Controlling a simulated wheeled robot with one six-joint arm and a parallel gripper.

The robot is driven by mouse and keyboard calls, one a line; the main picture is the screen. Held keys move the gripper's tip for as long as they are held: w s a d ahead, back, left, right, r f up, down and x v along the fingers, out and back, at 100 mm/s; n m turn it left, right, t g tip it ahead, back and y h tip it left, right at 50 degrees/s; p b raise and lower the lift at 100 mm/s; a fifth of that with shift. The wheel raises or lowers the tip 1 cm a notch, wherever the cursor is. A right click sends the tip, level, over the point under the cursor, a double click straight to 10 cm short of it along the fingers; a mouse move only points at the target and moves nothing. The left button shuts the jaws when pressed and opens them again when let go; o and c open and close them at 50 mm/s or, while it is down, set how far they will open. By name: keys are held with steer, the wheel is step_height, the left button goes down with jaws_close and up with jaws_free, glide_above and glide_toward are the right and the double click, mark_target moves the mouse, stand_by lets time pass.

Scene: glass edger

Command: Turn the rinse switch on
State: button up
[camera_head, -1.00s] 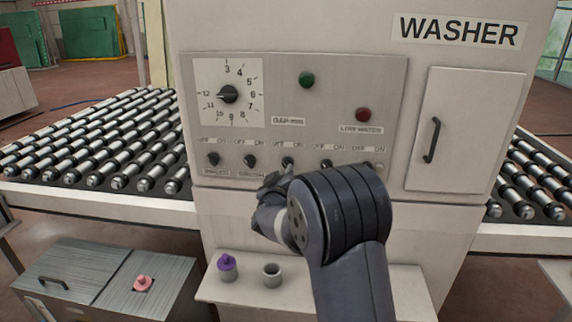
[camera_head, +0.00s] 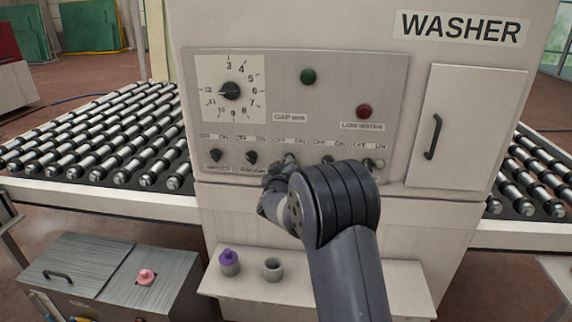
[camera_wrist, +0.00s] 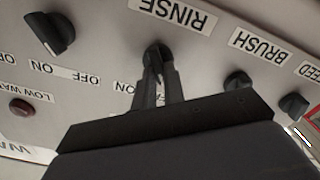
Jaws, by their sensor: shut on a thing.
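The rinse switch (camera_wrist: 153,54) is a small black rotary knob in the wrist view, beside the label RINSE (camera_wrist: 172,14). My gripper (camera_wrist: 157,75) is shut on this knob, with one finger on each side. Its fingers hide much of the knob, so I cannot tell which way it points. In the head view the top of the rinse switch (camera_head: 289,158) shows as the middle knob of the lower row. My gripper (camera_head: 279,172) reaches it from below, and my arm covers its label.
The brush knob (camera_head: 251,157) and another knob (camera_head: 215,156) stand close on the left. More knobs (camera_head: 327,160) sit to the right. A dial (camera_head: 231,91), green button (camera_head: 307,77) and red button (camera_head: 363,111) are above. A shelf (camera_head: 322,284) juts out below.

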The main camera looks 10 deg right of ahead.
jaws_close()
steer(key=shift+f+m+b, duration=0.1)
steer(key=shift+m+b, duration=0.3)
steer(key=shift+b, duration=0.05)
steer(key=shift+s+d+m+b, duration=0.1)
steer(key=shift+d+m+b, duration=0.1)
steer(key=shift+m+b, duration=2.55)
steer(key=shift+s+d+m+b, duration=0.15)
steer(key=shift+m+b, duration=1.5)
steer(key=shift+m, duration=2.1)
steer(key=shift+w, duration=0.1)
steer(key=o, duration=0.6)
jaws_free()
